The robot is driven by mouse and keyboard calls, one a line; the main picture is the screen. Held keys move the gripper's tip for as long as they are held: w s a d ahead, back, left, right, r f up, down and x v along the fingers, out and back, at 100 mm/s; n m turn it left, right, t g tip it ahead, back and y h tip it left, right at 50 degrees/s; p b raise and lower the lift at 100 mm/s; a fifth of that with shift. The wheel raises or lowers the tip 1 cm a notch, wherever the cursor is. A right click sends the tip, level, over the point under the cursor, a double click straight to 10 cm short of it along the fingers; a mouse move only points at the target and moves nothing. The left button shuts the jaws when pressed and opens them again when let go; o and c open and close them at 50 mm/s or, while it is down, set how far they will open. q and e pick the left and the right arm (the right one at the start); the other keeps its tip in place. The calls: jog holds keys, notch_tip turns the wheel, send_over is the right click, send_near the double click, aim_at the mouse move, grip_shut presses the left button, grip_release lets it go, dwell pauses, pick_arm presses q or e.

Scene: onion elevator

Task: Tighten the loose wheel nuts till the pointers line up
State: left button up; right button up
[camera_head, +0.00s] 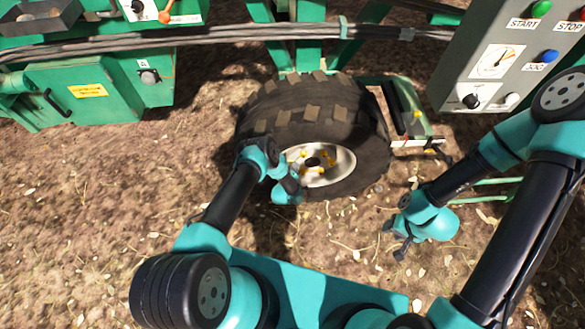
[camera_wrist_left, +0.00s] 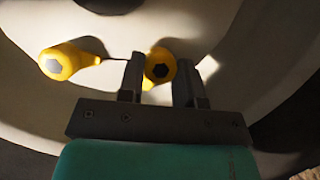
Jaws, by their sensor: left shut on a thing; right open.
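A black-tyred wheel with a cream rim (camera_head: 338,172) stands in the middle of the head view. Yellow wheel nut pointers (camera_head: 328,158) sit on the rim around the dark hub. My left gripper (camera_head: 297,172) reaches the left side of the rim. In the left wrist view its two fingers stand on either side of a yellow nut with a pointer (camera_wrist_left: 159,65) and are shut on it. That pointer's tip points down. A second yellow nut (camera_wrist_left: 60,62) lies to the left, its tip pointing right towards the gripped nut. My right gripper (camera_head: 396,240) is open and empty over the soil.
A grey control box (camera_head: 505,60) with START, STOP and JOG buttons stands at the upper right. Green machine cabinets (camera_head: 100,90) stand at the upper left. A green bracket (camera_head: 418,128) lies right of the tyre. Bare soil is open at left.

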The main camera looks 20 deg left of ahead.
pick_arm(q)
jog(key=m+g+y, duration=0.1)
jog(key=m+y, duration=0.1)
jog(key=m, duration=0.1)
jog(key=m+g+y, duration=0.1)
jog(key=m, duration=0.2)
jog(key=m+g+y, duration=0.1)
jog(key=m+y, duration=0.1)
jog(key=m, duration=0.1)
jog(key=shift+w+d+r+y, duration=0.15)
jog(key=shift+d+y, duration=0.15)
jog(key=shift+d, duration=0.05)
dwell(0.4)
dwell(0.4)
jog(key=o, duration=0.9)
jog(key=shift+o, duration=0.2)
jog(key=v, duration=1.7)
jog(key=shift+s, duration=0.2)
